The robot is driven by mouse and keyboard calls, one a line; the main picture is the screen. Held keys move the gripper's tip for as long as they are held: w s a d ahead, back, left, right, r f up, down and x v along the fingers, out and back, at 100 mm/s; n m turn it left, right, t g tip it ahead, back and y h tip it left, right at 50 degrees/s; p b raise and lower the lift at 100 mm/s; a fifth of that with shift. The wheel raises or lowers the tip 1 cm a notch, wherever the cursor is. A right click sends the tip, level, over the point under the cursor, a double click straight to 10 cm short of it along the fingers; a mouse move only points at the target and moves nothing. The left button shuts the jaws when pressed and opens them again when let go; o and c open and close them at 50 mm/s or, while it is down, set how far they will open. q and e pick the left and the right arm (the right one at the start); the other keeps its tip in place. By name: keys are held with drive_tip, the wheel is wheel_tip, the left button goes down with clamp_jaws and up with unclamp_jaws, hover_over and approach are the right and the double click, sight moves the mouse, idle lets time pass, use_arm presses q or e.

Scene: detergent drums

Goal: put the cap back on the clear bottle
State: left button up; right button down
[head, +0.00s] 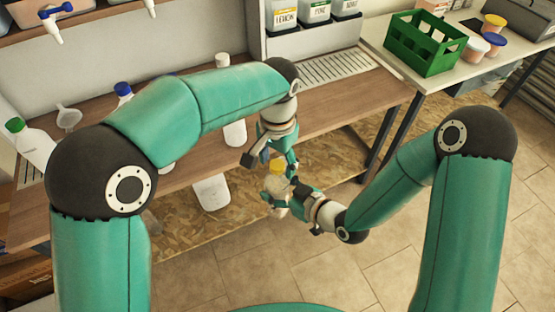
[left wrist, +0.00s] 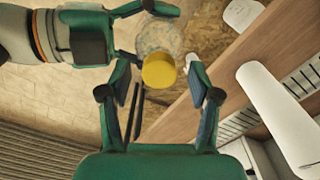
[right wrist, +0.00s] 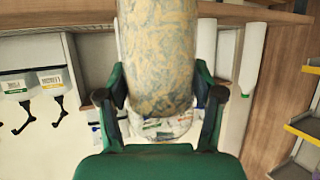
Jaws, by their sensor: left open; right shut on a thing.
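The yellow cap (head: 277,165) shows just below my left gripper (head: 270,156) in the head view. In the left wrist view the cap (left wrist: 158,71) lies between the tips of my open left gripper, with a gap at least on its left side. The clear bottle (left wrist: 160,38) shows behind the cap there, and the cap appears to sit at its top; whether it is seated I cannot tell. My right gripper (head: 278,188) is shut on the clear bottle, which stands between its fingers in the right wrist view (right wrist: 158,50). The bottle is mostly hidden in the head view.
The wooden bench (head: 330,105) lies behind both grippers. White bottles, one at the middle (head: 235,132) and one with a green cap (head: 28,142), stand along it with a funnel (head: 68,117). A green crate (head: 426,43) is at the right. The tiled floor is clear.

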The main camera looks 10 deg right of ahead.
use_arm(q)
wheel_tip(320, 180, up, 12)
idle(0.6)
drive_tip(key=shift+w+f, duration=0.1)
